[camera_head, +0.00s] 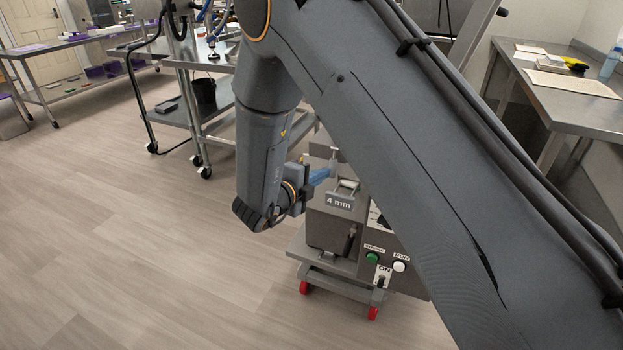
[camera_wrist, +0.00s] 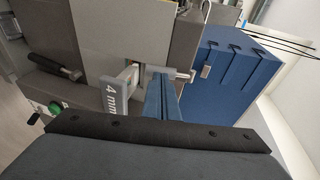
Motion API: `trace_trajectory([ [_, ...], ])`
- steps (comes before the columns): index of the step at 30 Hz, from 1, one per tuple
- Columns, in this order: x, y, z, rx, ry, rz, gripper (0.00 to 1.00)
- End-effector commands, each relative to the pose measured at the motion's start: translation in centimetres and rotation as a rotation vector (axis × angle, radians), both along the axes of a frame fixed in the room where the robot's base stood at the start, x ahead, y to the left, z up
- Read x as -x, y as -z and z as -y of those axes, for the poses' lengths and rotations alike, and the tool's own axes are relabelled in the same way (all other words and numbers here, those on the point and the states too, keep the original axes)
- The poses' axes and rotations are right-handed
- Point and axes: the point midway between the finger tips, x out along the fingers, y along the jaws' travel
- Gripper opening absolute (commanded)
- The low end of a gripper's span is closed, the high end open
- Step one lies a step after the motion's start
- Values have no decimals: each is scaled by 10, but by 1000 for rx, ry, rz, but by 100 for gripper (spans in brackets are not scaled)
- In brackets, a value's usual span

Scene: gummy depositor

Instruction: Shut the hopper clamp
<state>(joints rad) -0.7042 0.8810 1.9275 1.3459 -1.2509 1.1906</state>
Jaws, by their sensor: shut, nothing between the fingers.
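My gripper (camera_head: 325,173) has its blue fingers shut and empty, beside a small metal T-shaped part (camera_head: 334,158) on top of the grey depositor machine (camera_head: 328,228). The T-shaped part looks like the hopper clamp. In the wrist view my fingers (camera_wrist: 160,82) overlap a silver bracket with a short rod (camera_wrist: 182,76), which seems to be the same clamp. I cannot tell whether they touch, or whether the clamp is open or shut. A grey piece marked "4 mm" (camera_wrist: 112,98) stands just left of my fingers. A blue notched box (camera_wrist: 235,75) sits to their right.
The machine's front carries a green button (camera_head: 372,258), a white button (camera_head: 398,266) and a black-handled lever (camera_wrist: 55,67). A steel table (camera_head: 590,105) is at right. The floor at left is clear.

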Motion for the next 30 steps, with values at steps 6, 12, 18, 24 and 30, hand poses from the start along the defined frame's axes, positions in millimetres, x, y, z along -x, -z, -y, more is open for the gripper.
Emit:
trace_trajectory([
  [6,-12,3,7,0,0,0,0],
  [12,-13,3,8,0,-1,0,0],
  [18,-14,5,8,0,0,0,0],
  [24,-26,18,13,0,2,0,0],
  [30,-27,17,13,0,0,0,0],
])
